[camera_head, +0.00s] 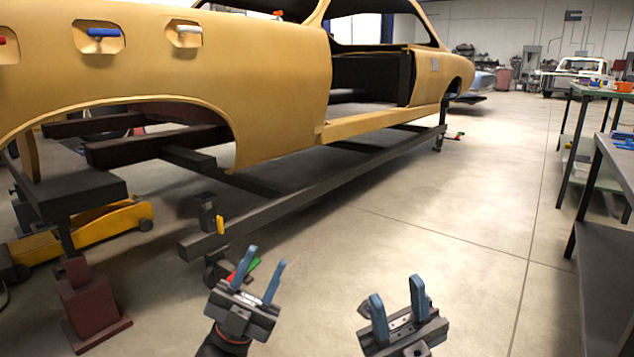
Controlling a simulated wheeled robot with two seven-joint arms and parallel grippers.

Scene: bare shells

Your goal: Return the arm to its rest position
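My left gripper (262,277) is at the bottom centre of the head view. Its two blue fingers are spread apart with nothing between them. My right gripper (397,306) is to its right, near the bottom edge. Its blue fingers are also apart and empty. Both grippers point forward over the bare floor, clear of the car shell. Most of both arms is out of view.
A yellow car shell (270,75) stands on a dark frame (310,188) at the left and centre. A yellow floor jack (85,238) and a dark red stand (88,305) are at lower left. Workbenches (615,165) line the right. The floor (450,210) between is clear.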

